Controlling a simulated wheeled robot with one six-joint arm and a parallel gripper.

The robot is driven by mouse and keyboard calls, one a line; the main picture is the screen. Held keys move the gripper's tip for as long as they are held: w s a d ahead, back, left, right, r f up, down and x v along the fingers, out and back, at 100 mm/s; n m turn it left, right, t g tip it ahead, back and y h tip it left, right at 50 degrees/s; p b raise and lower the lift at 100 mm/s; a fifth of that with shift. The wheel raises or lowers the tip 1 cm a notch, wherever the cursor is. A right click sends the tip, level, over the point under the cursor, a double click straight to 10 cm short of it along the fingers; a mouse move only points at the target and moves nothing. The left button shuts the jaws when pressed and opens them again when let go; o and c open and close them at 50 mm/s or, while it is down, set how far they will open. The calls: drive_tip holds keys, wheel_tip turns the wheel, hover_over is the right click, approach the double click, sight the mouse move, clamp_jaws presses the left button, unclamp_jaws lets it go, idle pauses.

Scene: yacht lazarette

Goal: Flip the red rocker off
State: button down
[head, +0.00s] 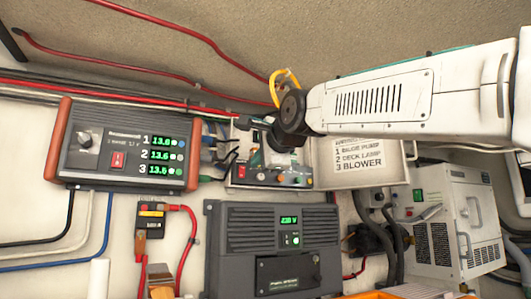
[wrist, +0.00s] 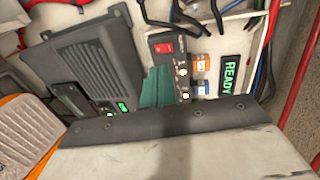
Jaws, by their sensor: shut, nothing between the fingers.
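A red rocker (wrist: 165,47) sits at one end of a small dark control panel (wrist: 178,68) in the wrist view. The panel (head: 272,178) is in the middle of the head view, and its rocker (head: 241,171) is at its left. A second red rocker (head: 118,159) is on the orange-ended meter box at left. My gripper (head: 272,157) is in front of the small panel. Its teal fingers (wrist: 158,74) are shut and empty, and in the wrist view they appear beside the rocker, covering part of the panel's edge. I cannot tell whether they touch the panel or how either rocker is tilted.
The meter box (head: 123,146) shows three green readings. A grey unit (head: 270,245) with a green display is below the panel. A READY display (wrist: 230,74) and dark cables are close to the panel. A white sign (head: 360,160) and a white box (head: 445,225) are at right.

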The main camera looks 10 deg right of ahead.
sight(242, 170)
drive_tip(key=x, duration=0.2)
drive_tip(key=r+x, duration=0.1)
drive_tip(key=x, duration=0.4)
drive_tip(key=shift+w+r, duration=0.1)
drive_tip(key=shift+r, duration=0.05)
